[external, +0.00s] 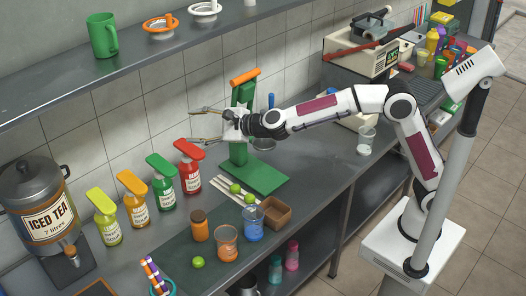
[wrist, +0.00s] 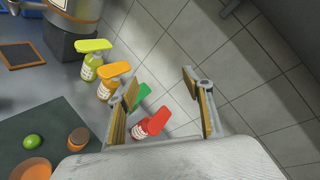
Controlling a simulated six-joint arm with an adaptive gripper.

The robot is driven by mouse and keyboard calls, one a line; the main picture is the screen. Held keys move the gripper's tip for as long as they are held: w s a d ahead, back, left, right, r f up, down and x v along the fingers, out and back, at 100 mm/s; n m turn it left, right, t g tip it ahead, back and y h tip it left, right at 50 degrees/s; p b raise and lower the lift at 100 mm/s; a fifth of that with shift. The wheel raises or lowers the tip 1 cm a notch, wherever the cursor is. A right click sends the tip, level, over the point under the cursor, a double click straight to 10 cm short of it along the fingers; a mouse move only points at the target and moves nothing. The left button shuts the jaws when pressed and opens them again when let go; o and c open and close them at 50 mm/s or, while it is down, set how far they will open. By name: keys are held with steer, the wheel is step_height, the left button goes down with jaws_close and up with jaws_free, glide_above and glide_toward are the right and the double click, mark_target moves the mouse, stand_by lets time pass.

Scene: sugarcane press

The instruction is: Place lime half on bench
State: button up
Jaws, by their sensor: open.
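My gripper (external: 198,125) is open and empty, raised above the bench in front of the tiled wall, near the spray-style bottles. Its spread fingers also show in the wrist view (wrist: 159,82), with nothing between them. A green lime (external: 198,262) lies on the dark mat on the bench (external: 325,182); it also shows in the wrist view (wrist: 33,141). I cannot tell which of these, if any, is a half.
A green press (external: 256,176) stands just right of my gripper. Red (external: 189,165), green, orange and yellow-green bottles line the wall below it. An iced tea dispenser (external: 44,213) stands at left. Orange (external: 226,242) and blue (external: 250,222) cups stand near the front edge.

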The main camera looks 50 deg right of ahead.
steer(key=a+f+m+h, duration=0.2)
steer(key=a+f+m, duration=0.4)
steer(key=a+f, duration=0.2)
steer(key=m+g+h, duration=0.3)
steer(key=m+h, duration=0.3)
steer(key=m, duration=0.5)
glide_toward(199, 261)
steer(key=shift+w+f, duration=0.6)
steer(key=shift+f, duration=0.05)
steer(key=shift+w, duration=0.1)
steer(key=shift+x, duration=1.25)
steer(key=shift+x, duration=2.55)
steer(key=shift+d+r, duration=0.1)
steer(key=shift+d, duration=0.1)
